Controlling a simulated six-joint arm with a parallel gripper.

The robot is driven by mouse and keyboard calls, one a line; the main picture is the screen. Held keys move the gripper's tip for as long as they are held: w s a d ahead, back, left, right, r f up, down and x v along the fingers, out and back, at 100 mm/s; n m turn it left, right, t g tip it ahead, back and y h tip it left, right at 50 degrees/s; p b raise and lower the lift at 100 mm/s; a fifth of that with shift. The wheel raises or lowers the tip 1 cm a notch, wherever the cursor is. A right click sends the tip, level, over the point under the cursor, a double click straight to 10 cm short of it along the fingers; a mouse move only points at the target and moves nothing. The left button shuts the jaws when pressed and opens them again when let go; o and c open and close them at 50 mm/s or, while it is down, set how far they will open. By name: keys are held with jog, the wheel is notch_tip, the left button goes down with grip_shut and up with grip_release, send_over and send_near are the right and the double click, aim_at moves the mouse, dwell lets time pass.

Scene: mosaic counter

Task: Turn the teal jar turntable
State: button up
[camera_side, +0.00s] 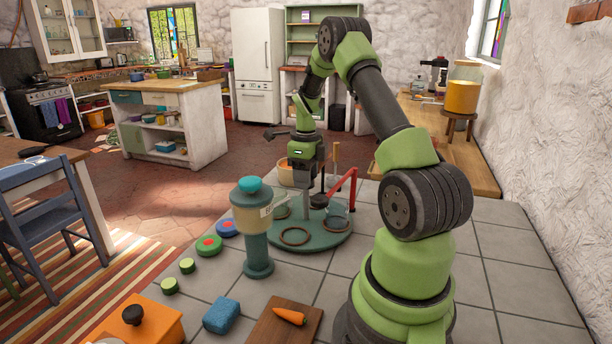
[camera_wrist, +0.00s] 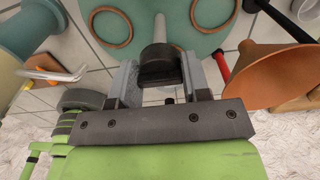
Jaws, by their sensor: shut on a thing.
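The teal jar turntable (camera_side: 311,243) is a flat round disc on the tiled counter, with brown rings (camera_side: 295,236) on its top; its teal surface also shows in the wrist view (camera_wrist: 150,12). A pale post with a dark knob (camera_wrist: 158,62) stands up from it. A glass jar (camera_side: 337,214) appears at its right side. My gripper (camera_wrist: 158,75) is shut on the dark knob, one finger on each side. In the side view my gripper (camera_side: 316,192) is above the disc, its fingers small and hard to make out.
A teal pillar (camera_side: 256,228) stands close in front of the turntable. A red bar (camera_side: 343,187) rises at its right, and an orange bowl (camera_side: 291,173) is behind. Round pucks, a blue sponge (camera_side: 221,315) and a board with a carrot (camera_side: 289,316) lie nearer. The right counter tiles are clear.

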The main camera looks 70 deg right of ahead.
jog(key=o, duration=1.3)
jog(key=shift+r, duration=4.05)
